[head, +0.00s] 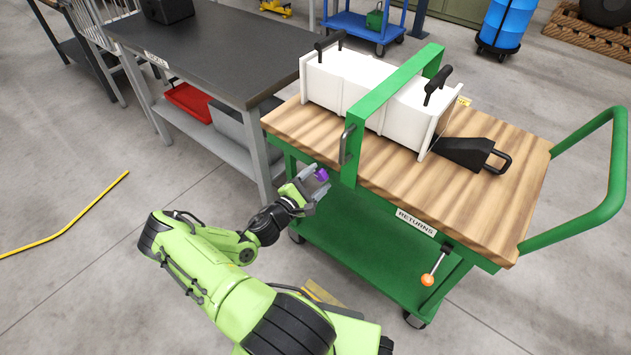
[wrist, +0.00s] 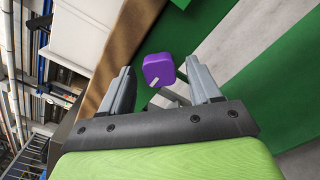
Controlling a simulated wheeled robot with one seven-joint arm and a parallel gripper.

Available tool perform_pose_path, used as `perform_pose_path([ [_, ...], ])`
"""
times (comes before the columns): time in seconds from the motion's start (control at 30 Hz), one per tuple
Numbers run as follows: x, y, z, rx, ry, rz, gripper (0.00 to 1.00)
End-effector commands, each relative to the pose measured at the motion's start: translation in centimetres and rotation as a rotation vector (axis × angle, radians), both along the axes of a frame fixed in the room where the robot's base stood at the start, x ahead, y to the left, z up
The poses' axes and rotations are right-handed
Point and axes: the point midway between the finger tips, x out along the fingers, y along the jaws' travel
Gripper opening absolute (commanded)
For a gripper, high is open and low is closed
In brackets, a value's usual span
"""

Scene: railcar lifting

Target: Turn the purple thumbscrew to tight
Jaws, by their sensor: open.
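The purple thumbscrew (head: 321,174) is at the left edge of the green cart, below the wooden top. In the wrist view the thumbscrew (wrist: 159,70) is a rounded purple knob with a pale mark on its lower left. My gripper (head: 312,187) is open, its fingers pointing at the knob. In the wrist view my gripper (wrist: 163,84) has one grey finger on each side of the knob, with gaps visible. I cannot tell whether the knob is fully between the fingertips or just beyond them.
The green cart (head: 375,241) has a wooden top (head: 500,215) with a white box (head: 350,85) under a green arch (head: 362,113). An orange-ended lever (head: 428,279) hangs from its front. A dark-topped workbench (head: 210,50) stands to the left.

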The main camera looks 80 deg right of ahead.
Motion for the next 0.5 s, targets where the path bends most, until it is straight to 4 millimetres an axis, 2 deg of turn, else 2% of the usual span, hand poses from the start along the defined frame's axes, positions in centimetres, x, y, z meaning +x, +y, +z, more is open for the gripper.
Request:
perform_pose_path([
  [0.07, 0.02, 0.02, 0.02, 0.000, 0.000, 0.000, 0.63],
  [0.1, 0.03, 0.03, 0.03, 0.000, 0.000, 0.000, 0.59],
  [0.43, 0.03, 0.06, 0.01, 0.000, 0.000, 0.000, 0.09],
  [0.5, 0.04, 0.07, -0.01, 0.000, -0.001, -0.001, 0.06],
])
